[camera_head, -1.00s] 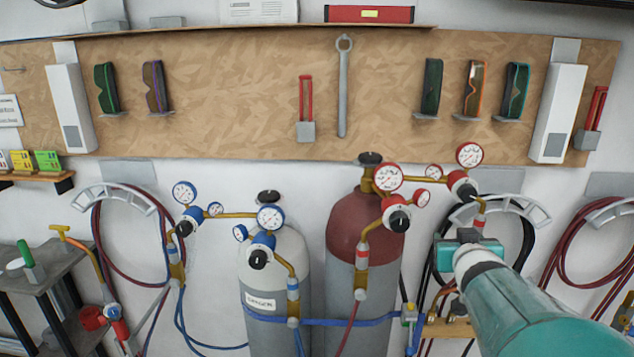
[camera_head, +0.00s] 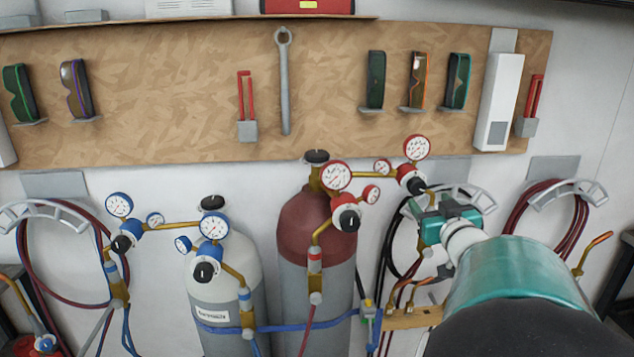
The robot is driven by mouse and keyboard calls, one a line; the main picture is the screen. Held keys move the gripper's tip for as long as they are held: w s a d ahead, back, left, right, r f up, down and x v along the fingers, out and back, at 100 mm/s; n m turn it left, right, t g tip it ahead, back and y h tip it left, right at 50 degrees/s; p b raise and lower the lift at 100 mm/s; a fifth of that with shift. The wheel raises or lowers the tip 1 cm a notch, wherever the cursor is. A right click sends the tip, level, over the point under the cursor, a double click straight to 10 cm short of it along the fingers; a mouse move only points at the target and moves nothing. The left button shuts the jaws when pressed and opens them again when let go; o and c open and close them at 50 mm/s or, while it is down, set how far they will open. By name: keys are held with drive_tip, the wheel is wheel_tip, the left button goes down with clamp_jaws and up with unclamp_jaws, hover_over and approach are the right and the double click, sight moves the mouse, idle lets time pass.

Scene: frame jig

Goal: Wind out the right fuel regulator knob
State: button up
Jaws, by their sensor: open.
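The right fuel regulator has red-rimmed gauges (camera_head: 417,148) and sits on the wall to the right of the red cylinder. Its black knob (camera_head: 414,186) faces out below the larger gauge. Another red-gauged regulator with a black knob (camera_head: 347,219) is on the red cylinder. My gripper (camera_head: 420,206) is open, just below and right of the right regulator's knob, with its teal body behind. The fingers are small and partly hidden, and I cannot tell whether they touch the knob.
The red cylinder (camera_head: 304,220) and the white cylinder (camera_head: 222,272) stand left of my arm. Blue-gauged regulators (camera_head: 212,228) are further left. A hose hanger (camera_head: 567,193) with red hose is at the right. The tool board (camera_head: 200,90) spans the wall above.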

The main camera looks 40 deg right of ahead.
sight(419, 189)
drive_tip(key=x, duration=0.8)
drive_tip(key=c, duration=1)
drive_tip(key=shift+n, duration=0.3)
drive_tip(key=n, duration=0.9)
drive_tip(key=shift+n, duration=0.3)
drive_tip(key=n, duration=0.4)
drive_tip(key=shift+n, duration=0.3)
drive_tip(key=n, duration=0.4)
drive_tip(key=shift+n, duration=0.4)
